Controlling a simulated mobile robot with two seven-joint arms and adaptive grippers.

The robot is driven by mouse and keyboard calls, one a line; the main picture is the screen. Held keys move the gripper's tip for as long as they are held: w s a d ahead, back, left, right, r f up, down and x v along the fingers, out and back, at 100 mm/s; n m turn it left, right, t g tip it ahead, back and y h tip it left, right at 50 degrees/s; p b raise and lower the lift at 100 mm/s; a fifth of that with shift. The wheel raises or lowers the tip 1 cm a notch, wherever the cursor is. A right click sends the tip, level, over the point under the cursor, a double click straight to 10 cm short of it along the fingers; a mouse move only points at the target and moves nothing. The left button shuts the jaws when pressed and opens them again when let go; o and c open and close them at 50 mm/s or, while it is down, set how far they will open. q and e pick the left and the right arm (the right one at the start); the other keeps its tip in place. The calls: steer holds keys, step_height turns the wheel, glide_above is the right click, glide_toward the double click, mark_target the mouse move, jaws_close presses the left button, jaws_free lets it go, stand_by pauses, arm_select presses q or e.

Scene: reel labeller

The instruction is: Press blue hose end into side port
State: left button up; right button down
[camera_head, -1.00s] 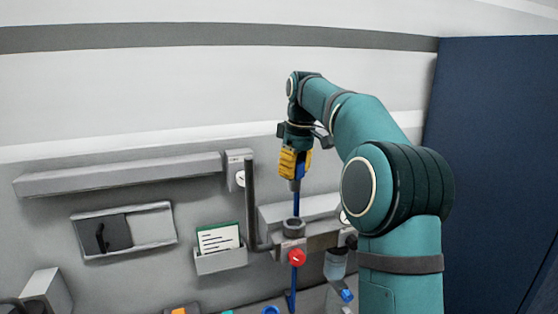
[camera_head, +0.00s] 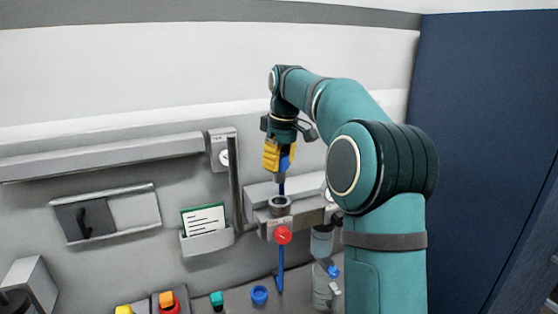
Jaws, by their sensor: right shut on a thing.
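My right gripper (camera_head: 279,160) is in front of the wall, pointing down with its yellow fingers. It is shut on the blue hose end (camera_head: 284,161), and a blue piece shows between and beside the fingers. The blue hose (camera_head: 281,268) runs down from there, behind a grey fitting with a round dark opening (camera_head: 280,204) and a red knob (camera_head: 283,235), to the surface below. The held end is above this fitting and apart from it. I cannot tell which opening is the side port. My left gripper is not in view.
A grey pipe (camera_head: 236,185) with a gauge stands left of the fitting. A clear bottle (camera_head: 322,240) hangs at its right. A card holder (camera_head: 207,241), a sliding panel (camera_head: 105,214) and a long rail (camera_head: 100,160) are on the wall. Coloured buttons and a blue ring (camera_head: 260,294) lie below.

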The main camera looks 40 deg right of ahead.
mark_target(283, 155)
steer(key=shift+f, duration=0.15)
steer(key=shift+f+b, duration=2.45)
steer(key=shift+f, duration=1.3)
steer(key=shift+f+p, duration=0.45)
steer(key=shift+p, duration=0.25)
stand_by(0.7)
steer(key=c, duration=0.6)
jaws_free()
steer(key=r, duration=0.7)
steer(key=s+r, duration=0.1)
steer(key=r, duration=0.3)
steer(key=shift+s+d, duration=0.1)
steer(key=shift+d, duration=0.05)
steer(key=shift+s+r, duration=0.1)
steer(key=shift+r, duration=0.4)
